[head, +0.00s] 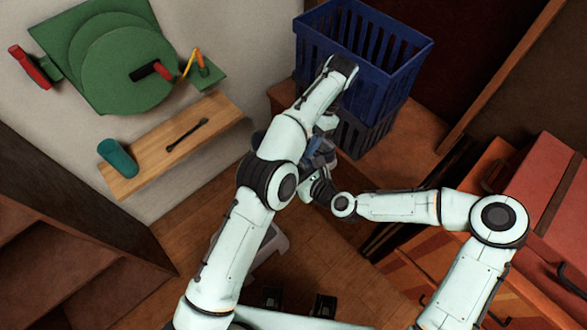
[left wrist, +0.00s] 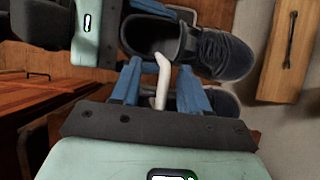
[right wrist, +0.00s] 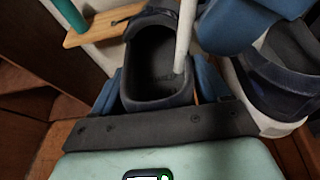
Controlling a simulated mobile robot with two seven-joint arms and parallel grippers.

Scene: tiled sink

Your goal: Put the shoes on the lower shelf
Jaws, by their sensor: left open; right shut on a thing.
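A dark shoe (right wrist: 160,62) with a grey lining sits between the blue fingers of my right gripper (right wrist: 155,92), which is shut on it. This shoe also shows in the left wrist view (left wrist: 218,52), just beyond my left gripper (left wrist: 160,88). My left gripper is open, with a bent white rod (left wrist: 161,80) between its fingers. A second dark shoe (right wrist: 280,75) with a white sole is at the right of the right wrist view, beside a left finger. In the head view both hands meet near the middle, and the arms mostly hide the shoes. I cannot tell which surface is the lower shelf.
A blue crate (head: 385,45) stands on a dark one at the upper middle. A wooden wall board (head: 215,115) carries a teal cup (head: 118,157) and a dark tool. Brown shelving (head: 60,250) is at the lower left. A red case (head: 535,190) is at the right.

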